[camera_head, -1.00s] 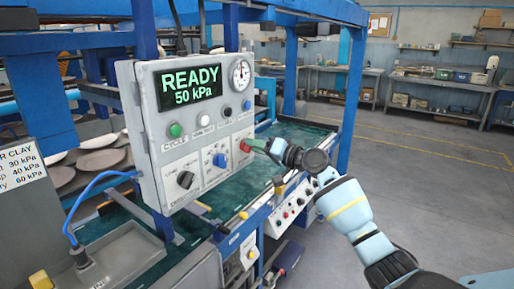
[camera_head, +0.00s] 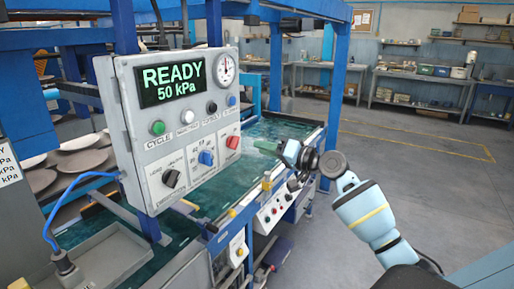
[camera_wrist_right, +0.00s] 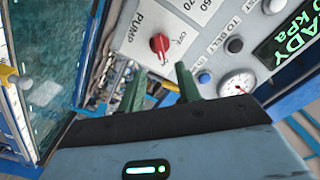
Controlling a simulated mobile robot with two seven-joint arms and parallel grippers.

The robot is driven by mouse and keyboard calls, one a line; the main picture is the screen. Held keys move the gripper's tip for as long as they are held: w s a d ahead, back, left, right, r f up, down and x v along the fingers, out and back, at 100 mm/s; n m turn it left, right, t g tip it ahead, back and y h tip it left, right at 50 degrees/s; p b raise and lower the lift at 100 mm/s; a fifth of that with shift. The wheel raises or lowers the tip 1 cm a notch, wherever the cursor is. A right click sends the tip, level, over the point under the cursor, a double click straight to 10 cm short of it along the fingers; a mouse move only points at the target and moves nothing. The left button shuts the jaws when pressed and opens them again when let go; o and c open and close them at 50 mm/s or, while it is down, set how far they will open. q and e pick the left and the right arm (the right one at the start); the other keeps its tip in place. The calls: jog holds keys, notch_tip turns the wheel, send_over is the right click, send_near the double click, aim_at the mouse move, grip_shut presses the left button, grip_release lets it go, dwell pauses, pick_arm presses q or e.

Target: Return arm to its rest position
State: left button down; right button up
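The grey control panel (camera_head: 130,120) stands left of centre in the head view; its display reads READY 50 kPa. Its red knob (camera_head: 233,142) is bare, and it also shows in the wrist view as the red PUMP knob (camera_wrist_right: 160,44). My right gripper (camera_head: 262,146) is just right of the knob in the head view, apart from it. In the wrist view the green fingers (camera_wrist_right: 158,84) stand apart with nothing between them, so the gripper is open and empty. My left gripper is not in view.
A blue frame post (camera_head: 340,75) stands behind my right arm. A lower button box (camera_head: 275,210) lies below the gripper, and a metal tray (camera_head: 105,255) with a blue cable is at lower left. Open grey floor (camera_head: 430,190) lies to the right.

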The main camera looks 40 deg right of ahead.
dwell(0.6)
jog(key=s+a+f+n+g+h, duration=0.1)
jog(key=s+a+f, duration=0.25)
jog(key=f, duration=0.75)
jog(key=s+a+f+n+g+h, duration=0.1)
jog(key=s+a+f+g, duration=0.2)
jog(key=f, duration=0.7)
jog(key=s+a+f+h, duration=0.1)
jog(key=s+a+f, duration=0.35)
jog(key=f, duration=0.65)
jog(key=s+a+f+n+g, duration=0.1)
jog(key=s+a+f, duration=0.3)
jog(key=s, duration=0.5)
jog(key=s+a+f+n+g+h, duration=0.1)
jog(key=s+a+f, duration=0.3)
jog(key=s, duration=0.5)
jog(key=s+a+f+n+g, duration=0.1)
jog(key=s+a+f, duration=0.3)
jog(key=s, duration=0.5)
jog(key=shift+a+f+n+h, duration=0.2)
jog(key=shift+f+n+h, duration=0.2)
jog(key=shift+f+n, duration=0.5)
